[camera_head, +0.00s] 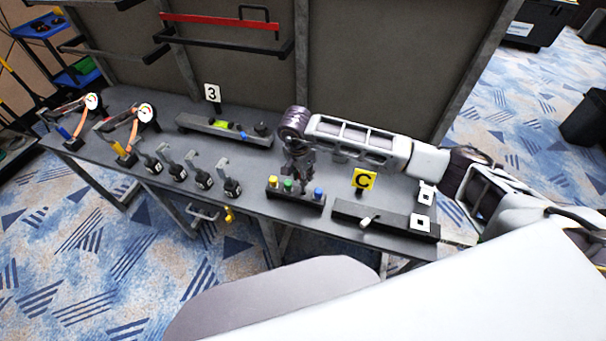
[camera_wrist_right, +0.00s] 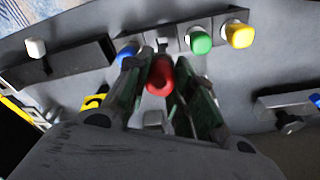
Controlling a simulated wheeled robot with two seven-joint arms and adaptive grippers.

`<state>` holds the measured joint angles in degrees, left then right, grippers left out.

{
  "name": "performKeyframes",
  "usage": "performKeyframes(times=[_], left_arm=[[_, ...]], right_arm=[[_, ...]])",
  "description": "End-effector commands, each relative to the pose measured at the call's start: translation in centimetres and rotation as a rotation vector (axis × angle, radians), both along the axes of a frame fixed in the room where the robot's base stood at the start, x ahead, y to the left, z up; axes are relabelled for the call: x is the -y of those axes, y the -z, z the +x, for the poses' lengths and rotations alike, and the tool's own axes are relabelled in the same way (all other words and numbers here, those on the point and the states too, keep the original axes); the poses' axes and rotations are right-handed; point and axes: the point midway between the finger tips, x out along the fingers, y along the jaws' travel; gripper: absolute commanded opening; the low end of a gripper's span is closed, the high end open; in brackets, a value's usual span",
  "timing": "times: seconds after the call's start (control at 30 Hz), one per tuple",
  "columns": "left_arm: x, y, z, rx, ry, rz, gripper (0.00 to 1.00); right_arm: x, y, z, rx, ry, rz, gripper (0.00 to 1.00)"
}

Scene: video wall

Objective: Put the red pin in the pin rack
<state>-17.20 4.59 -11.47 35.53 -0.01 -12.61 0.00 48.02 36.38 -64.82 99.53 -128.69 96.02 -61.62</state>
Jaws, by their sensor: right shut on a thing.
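The red pin (camera_wrist_right: 160,76) is held between the fingers of my right gripper (camera_wrist_right: 155,88) in the wrist view. In the head view my right gripper (camera_head: 301,178) points down over the pin rack (camera_head: 297,198); the red pin cannot be made out there. The rack is a dark block holding a yellow pin (camera_head: 272,181), a green pin (camera_head: 288,185) and a blue pin (camera_head: 318,193). The red pin is near the gap between the green and blue pins. I cannot tell whether its lower end is in the rack. My left gripper is not in view.
Several small levers (camera_head: 204,179) stand to the left. Behind is a bar marked 3 (camera_head: 212,93).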

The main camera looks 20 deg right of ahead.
Motion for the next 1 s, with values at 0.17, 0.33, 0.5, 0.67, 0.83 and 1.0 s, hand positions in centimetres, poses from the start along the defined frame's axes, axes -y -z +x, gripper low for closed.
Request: performKeyframes(times=[0.17,0.33,0.5,0.67,0.83,1.0], left_arm=[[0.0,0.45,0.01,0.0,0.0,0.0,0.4],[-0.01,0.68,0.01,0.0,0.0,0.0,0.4],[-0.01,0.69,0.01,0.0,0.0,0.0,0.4],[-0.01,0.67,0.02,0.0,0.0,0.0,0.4],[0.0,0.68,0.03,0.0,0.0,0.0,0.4],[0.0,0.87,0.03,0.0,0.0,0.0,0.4]], right_arm=[[0.01,0.28,0.04,0.001,0.0,0.0,0.0],[0.01,0.41,0.05,0.001,0.0,0.0,0.0],[0.01,0.41,0.04,0.001,0.0,0.0,0.0],[0.02,0.39,0.03,0.001,0.0,0.0,0.0],[0.02,0.41,0.03,0.001,0.0,0.0,0.0],[0.02,0.6,0.02,0.0,0.0,-0.001,0.0]])
